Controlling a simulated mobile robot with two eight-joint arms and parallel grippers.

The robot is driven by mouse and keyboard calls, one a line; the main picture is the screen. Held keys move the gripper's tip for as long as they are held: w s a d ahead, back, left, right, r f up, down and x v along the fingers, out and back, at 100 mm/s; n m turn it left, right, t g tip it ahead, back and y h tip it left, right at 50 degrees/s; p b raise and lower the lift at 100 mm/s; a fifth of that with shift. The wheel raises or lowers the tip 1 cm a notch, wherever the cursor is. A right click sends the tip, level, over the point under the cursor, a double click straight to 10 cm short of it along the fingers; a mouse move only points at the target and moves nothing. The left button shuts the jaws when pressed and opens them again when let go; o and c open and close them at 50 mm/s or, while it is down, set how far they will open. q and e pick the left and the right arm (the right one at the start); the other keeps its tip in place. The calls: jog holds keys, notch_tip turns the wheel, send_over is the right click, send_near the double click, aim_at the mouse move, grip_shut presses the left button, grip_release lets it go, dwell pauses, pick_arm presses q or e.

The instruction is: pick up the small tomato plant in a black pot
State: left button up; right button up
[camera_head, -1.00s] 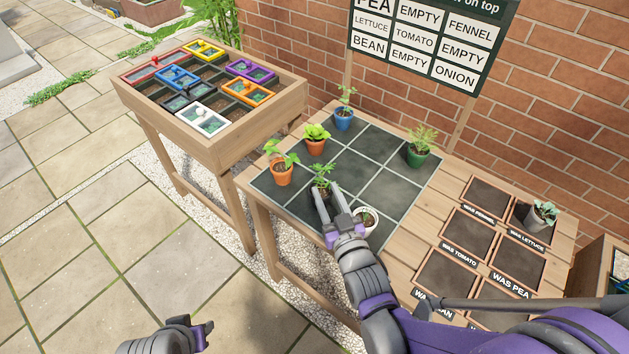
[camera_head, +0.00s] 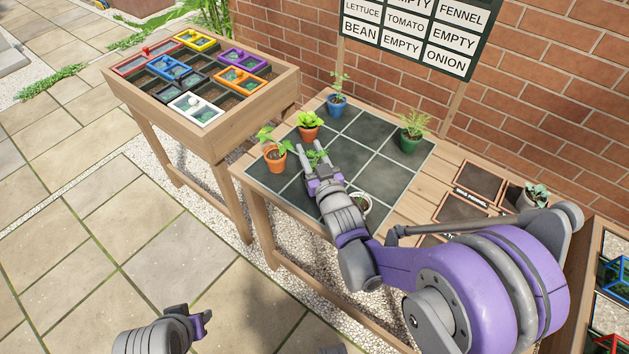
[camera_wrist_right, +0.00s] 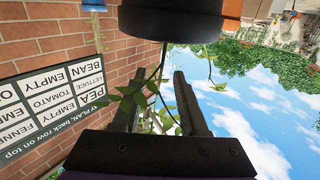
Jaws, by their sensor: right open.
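The small tomato plant shows in the right wrist view as green leaves (camera_wrist_right: 135,97) and a thin stem, with its black pot (camera_wrist_right: 170,22) at the top edge of that inverted view. In the head view only some of its leaves (camera_head: 316,157) show; its pot is hidden behind my right gripper (camera_head: 313,149). The right gripper is open, with its two fingers (camera_wrist_right: 158,76) around the foliage and stem. The pot lies beyond the fingertips, not held. My left gripper (camera_head: 204,318) is low at the bottom left, away from the table; its jaw state is unclear.
On the dark tiled mat (camera_head: 385,184) stand orange pots (camera_head: 275,159) (camera_head: 309,134) to the left, a blue pot (camera_head: 337,106) behind, a green pot (camera_head: 409,143) to the right and a white pot (camera_head: 360,203) near the right gripper. A planter box (camera_head: 255,105) stands left.

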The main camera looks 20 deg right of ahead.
grip_shut()
dwell(1.4)
